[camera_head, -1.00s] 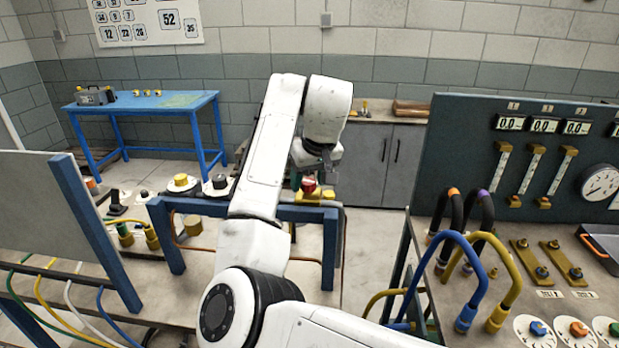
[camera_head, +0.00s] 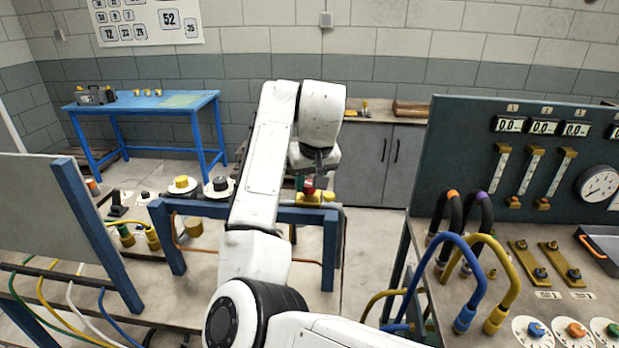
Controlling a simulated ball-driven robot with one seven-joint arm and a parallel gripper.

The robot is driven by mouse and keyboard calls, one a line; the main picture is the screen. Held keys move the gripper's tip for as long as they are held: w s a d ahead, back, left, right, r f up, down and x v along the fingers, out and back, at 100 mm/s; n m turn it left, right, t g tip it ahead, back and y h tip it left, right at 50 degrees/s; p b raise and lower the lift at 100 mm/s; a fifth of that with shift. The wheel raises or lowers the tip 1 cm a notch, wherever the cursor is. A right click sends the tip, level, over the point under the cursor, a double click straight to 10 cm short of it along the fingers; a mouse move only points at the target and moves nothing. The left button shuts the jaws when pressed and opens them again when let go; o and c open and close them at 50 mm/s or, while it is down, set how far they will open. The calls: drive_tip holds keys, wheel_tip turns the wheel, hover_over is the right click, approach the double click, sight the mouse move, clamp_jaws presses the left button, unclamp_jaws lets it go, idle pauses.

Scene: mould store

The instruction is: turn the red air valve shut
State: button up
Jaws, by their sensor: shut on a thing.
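The red air valve (camera_head: 308,187) shows as a small red knob above a yellow fitting (camera_head: 328,196) at the right end of the blue-framed bench, in the middle of the view. My gripper (camera_head: 318,174) points down at it from the end of the white arm and is shut on the red valve. A dark finger covers part of the knob, so its exact turn angle cannot be told.
The blue bench frame (camera_head: 262,212) lies behind my arm. Yellow (camera_head: 182,184) and black (camera_head: 219,184) knobs stand to the left. A dark gauge panel (camera_head: 470,140) and a bench with looped hoses (camera_head: 470,275) are at the right.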

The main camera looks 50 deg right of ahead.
drive_tip(key=m+g+h+p, duration=0.1)
drive_tip(key=m, duration=0.2)
drive_tip(key=shift+a+r+p, duration=0.1)
drive_tip(key=shift+r+p, duration=0.05)
drive_tip(key=shift+p, duration=0.25)
drive_tip(key=m+g+h+p, duration=0.1)
drive_tip(key=m, duration=0.3)
drive_tip(key=shift+w, duration=0.15)
drive_tip(key=m+g+p, duration=0.1)
drive_tip(key=m+g, duration=0.1)
drive_tip(key=m, duration=0.4)
drive_tip(key=shift+w, duration=0.15)
drive_tip(key=shift+m+g, duration=0.3)
drive_tip(key=o, duration=1)
drive_tip(key=shift+a, duration=0.1)
drive_tip(key=b+v, duration=0.1)
drive_tip(key=v, duration=0.9)
drive_tip(key=shift+w+a+r+b, duration=0.1)
drive_tip(key=shift+a+r+b, duration=0.15)
drive_tip(key=shift+b, duration=0.1)
